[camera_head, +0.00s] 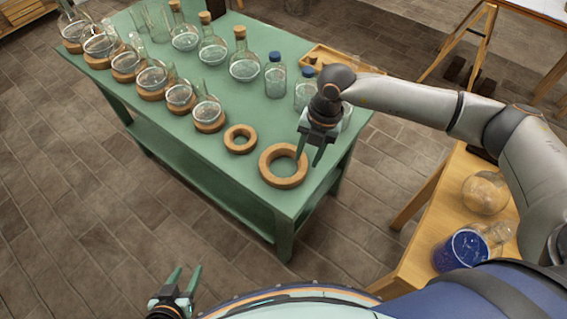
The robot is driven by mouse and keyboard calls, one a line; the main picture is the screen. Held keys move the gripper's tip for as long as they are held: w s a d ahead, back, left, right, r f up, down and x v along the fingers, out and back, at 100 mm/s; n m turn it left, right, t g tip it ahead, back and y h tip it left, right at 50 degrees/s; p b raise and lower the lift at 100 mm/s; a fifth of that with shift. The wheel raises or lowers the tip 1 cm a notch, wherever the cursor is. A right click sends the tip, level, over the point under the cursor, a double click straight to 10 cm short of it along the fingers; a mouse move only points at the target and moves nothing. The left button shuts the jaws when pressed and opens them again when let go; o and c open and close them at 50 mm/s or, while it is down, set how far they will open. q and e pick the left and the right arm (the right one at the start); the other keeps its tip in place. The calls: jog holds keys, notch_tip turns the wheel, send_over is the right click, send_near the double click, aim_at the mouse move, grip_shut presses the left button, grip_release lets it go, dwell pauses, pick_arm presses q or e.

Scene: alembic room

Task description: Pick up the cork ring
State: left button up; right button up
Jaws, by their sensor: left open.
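A large empty cork ring (268,170) lies flat on the green table near its front right corner. A smaller empty cork ring (228,142) lies to its left and slightly further back. My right gripper (309,162) points down just above the right side of the large ring. My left gripper (188,268) is open and empty at the bottom left, over the floor, well away from the rings.
The green table (215,165) carries several round flasks on cork rings along its left edge. Corked flasks, blue-capped bottles (275,75) and a wooden tray (325,57) stand behind. A wooden table (405,265) at right holds a blue jar (462,250) and glassware. Floor at left is clear.

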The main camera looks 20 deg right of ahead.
aim_at(304, 168)
jog(key=f, duration=0.4)
jog(key=shift+w+a+f, duration=0.1)
jog(key=shift+a+f, duration=0.15)
jog(key=shift+f, duration=0.15)
grip_shut()
